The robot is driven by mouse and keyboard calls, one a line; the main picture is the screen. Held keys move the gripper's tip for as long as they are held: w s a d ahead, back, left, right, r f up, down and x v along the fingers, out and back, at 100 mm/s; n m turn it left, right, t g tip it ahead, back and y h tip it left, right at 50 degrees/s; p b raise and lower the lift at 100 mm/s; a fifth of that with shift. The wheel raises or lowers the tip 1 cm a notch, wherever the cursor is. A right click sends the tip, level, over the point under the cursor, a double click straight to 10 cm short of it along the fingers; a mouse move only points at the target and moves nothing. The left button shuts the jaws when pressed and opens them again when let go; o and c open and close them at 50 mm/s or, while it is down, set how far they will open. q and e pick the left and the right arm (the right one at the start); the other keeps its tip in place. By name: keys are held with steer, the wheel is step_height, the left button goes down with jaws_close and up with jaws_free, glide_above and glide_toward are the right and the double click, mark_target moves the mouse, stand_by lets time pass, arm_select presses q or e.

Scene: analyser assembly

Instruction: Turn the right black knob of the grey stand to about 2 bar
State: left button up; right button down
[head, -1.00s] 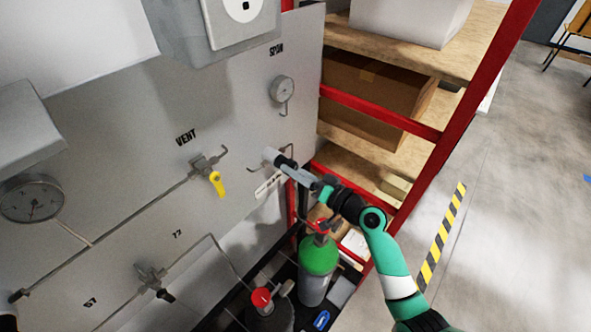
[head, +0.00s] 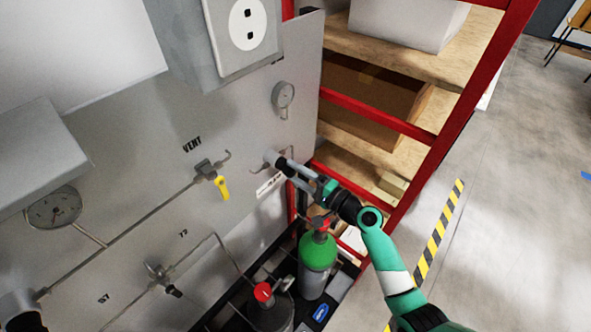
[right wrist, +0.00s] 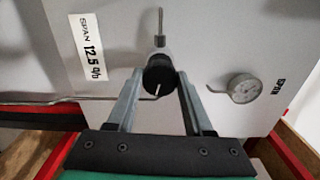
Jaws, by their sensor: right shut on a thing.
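The right black knob (right wrist: 158,76) sits on the grey panel of the stand (head: 120,150), near the panel's right edge. In the right wrist view my right gripper (right wrist: 158,80) has a finger on each side of the knob and is shut on it. A pale line marks the knob's face. My left gripper is not in view.
A label reading SPAN (right wrist: 90,47) is beside the knob. A yellow-handled VENT valve (head: 221,187) is to the left. A green-topped cylinder (head: 317,251) stands below, and a red-framed shelf (head: 440,150) is at right. Open floor lies beyond the shelf.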

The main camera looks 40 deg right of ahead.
steer(key=m+p, duration=0.2)
steer(key=m, duration=0.2)
steer(key=shift+r+m, duration=0.15)
steer(key=shift+m, duration=0.15)
steer(key=shift+m+p, duration=0.75)
steer(key=shift+m, duration=1.55)
steer(key=shift+c, duration=1.5)
jaws_free()
steer(key=s+d, duration=0.1)
steer(key=s, duration=1)
steer(key=shift+s, duration=0.3)
